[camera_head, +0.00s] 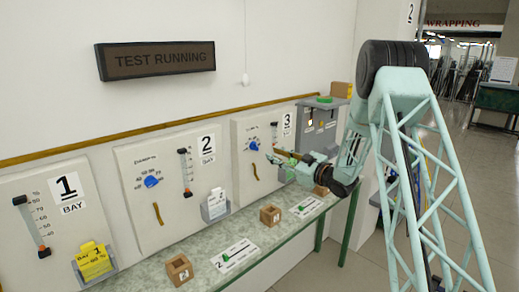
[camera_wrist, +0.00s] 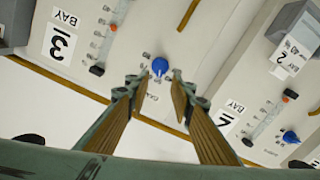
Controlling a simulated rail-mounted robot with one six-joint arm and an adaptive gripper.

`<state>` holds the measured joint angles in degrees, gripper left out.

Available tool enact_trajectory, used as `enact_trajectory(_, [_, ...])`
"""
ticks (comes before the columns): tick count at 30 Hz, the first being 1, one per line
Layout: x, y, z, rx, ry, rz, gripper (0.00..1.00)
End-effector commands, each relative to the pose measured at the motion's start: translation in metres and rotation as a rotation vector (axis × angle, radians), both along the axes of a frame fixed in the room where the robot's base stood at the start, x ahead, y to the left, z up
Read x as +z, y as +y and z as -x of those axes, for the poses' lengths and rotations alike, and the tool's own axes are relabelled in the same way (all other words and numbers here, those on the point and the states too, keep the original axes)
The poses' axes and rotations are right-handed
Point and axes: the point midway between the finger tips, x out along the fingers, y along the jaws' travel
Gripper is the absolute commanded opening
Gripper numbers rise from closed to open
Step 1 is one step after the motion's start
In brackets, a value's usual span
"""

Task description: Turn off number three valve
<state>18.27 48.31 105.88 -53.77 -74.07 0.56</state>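The bay 3 panel (camera_head: 240,130) is on the wall, with a "3" label (camera_head: 287,122) and a blue valve knob (camera_head: 254,146). The knob also shows in the wrist view (camera_wrist: 160,66), where the picture is upside down. My gripper (camera_head: 271,154) reaches in from the right in front of this panel. In the wrist view my gripper (camera_wrist: 160,88) is open and empty, its two fingers apart. The knob shows in line with the gap, at or just beyond the tips. I cannot tell whether either finger touches it.
The bay 2 panel (camera_head: 133,160) and bay 1 panel (camera_head: 20,245) hang to the left. A vertical slider (camera_wrist: 105,45) is beside the bay 3 knob. A green shelf (camera_head: 250,233) below carries small wooden boxes (camera_head: 179,270). A sign (camera_head: 155,60) reads "TEST RUNNING".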

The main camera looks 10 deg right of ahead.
Motion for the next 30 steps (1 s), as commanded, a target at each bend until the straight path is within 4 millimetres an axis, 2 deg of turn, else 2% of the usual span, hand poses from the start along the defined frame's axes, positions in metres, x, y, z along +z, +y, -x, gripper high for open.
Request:
enact_trajectory(18, [0.0, 0.044, -0.067, 0.001, 0.0, 0.001, 0.22])
enact_trajectory(24, [0.0, 0.052, -0.08, 0.0, 0.0, 0.0, 0.22])
enact_trajectory(30, [0.0, 0.054, -0.085, -0.001, 0.0, 0.0, 0.22])
